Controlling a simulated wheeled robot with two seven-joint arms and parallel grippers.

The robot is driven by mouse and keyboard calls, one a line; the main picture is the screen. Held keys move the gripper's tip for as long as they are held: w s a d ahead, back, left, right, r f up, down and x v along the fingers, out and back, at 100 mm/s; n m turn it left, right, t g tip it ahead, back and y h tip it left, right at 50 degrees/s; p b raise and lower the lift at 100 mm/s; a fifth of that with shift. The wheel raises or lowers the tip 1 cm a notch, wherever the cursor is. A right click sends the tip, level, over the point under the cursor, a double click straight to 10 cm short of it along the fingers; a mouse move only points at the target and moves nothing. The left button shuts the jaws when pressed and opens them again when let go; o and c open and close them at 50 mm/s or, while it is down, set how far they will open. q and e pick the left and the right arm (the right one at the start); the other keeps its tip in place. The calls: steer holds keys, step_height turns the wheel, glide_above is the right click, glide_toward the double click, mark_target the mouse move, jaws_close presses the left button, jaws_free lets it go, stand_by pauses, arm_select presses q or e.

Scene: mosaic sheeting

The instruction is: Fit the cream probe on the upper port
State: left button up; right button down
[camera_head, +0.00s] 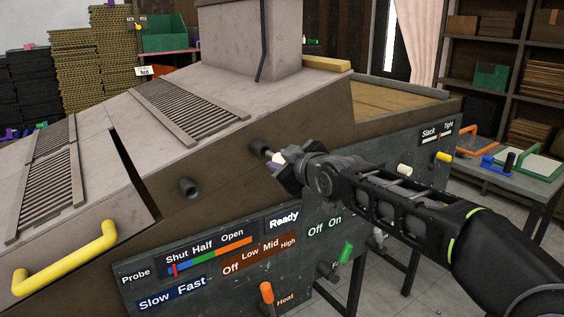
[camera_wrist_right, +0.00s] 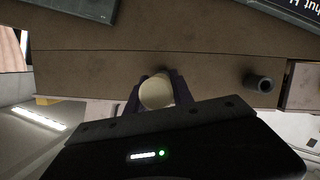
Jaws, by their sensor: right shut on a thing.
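The cream probe (camera_head: 279,158) is between the fingers of my right gripper (camera_head: 287,170), which is shut on it. In the right wrist view the probe (camera_wrist_right: 156,92) shows as a round cream end between the dark fingers (camera_wrist_right: 157,98). The upper port (camera_head: 258,146) is a dark short tube on the machine's brown side, just left of the probe's tip. I cannot tell whether they touch. In the wrist view the probe mostly hides this port. A second, lower port (camera_head: 187,187) is empty; it also shows in the wrist view (camera_wrist_right: 260,83). My left gripper is not in view.
Below the ports is a dark green control panel (camera_head: 215,290) with labelled sliders, an orange-tipped lever (camera_head: 267,292) and a green lever (camera_head: 346,252). A yellow handle (camera_head: 65,265) sticks out at the left. A side table (camera_head: 520,178) stands at the right.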

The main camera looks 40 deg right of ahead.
mark_target(281, 158)
steer(key=shift+w, duration=1.8)
steer(key=c, duration=1)
jaws_free()
steer(key=shift+c, duration=0.2)
steer(key=shift+s, duration=0.35)
steer(key=b+v, duration=0.2)
steer(key=v, duration=0.5)
steer(key=shift+r, duration=0.1)
